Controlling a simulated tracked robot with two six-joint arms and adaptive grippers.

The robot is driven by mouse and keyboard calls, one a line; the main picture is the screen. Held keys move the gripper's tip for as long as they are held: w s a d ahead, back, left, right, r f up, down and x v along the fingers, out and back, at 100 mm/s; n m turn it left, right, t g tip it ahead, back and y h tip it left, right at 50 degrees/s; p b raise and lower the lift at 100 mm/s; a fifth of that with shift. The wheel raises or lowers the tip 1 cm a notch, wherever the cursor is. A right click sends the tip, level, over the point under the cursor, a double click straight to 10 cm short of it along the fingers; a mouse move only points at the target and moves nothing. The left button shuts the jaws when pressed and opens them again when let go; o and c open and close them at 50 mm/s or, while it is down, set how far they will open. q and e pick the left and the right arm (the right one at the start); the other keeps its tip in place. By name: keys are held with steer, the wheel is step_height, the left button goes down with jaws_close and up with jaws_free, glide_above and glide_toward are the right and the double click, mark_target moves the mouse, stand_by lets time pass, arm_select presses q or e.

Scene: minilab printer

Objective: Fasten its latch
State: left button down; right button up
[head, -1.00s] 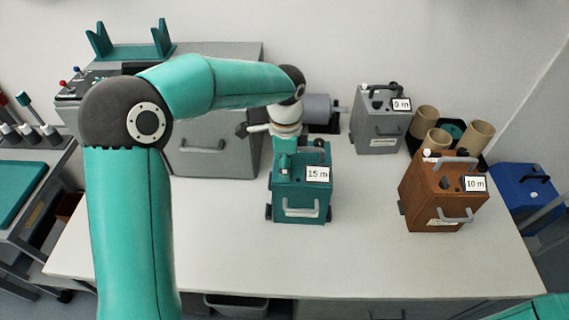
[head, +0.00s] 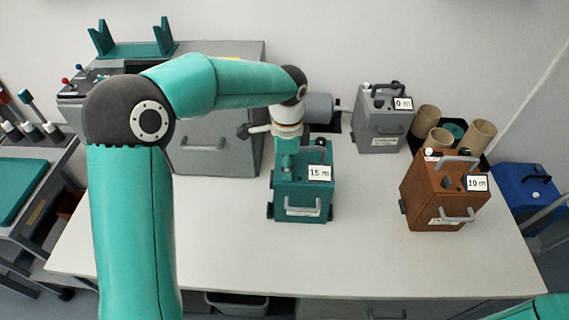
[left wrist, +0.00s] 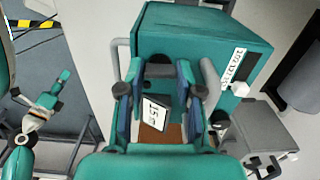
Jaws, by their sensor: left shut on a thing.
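The teal box labelled 15 m (head: 313,200) stands upright on the white table, its grey front handle facing me. My left gripper (head: 286,168) reaches down onto the left part of its top. In the left wrist view the gripper's fingers (left wrist: 165,100) are in front of the teal box (left wrist: 180,35), with the 15 m label (left wrist: 154,112) showing between them. The gripper is shut on a small part there that looks to be the latch; the fingers hide most of it, so its position cannot be told. My right gripper is out of view.
A brown box labelled 10 m (head: 428,190) stands to the right, a grey box labelled 0 m (head: 380,130) behind. Cardboard tubes (head: 470,138) stand in a dark tray. A grey machine (head: 215,150) is at the left. The front table is clear.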

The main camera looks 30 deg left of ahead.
arm_select(q)
steer(key=n+b, duration=0.1)
steer(key=n, duration=0.3)
steer(key=shift+w, duration=0.1)
steer(key=n+b, duration=0.1)
steer(key=n, duration=0.8)
steer(key=shift+b, duration=0.4)
steer(key=shift+n+b, duration=0.3)
steer(key=shift+n, duration=1.9)
steer(key=c, duration=1)
jaws_free()
steer(key=shift+c, duration=0.2)
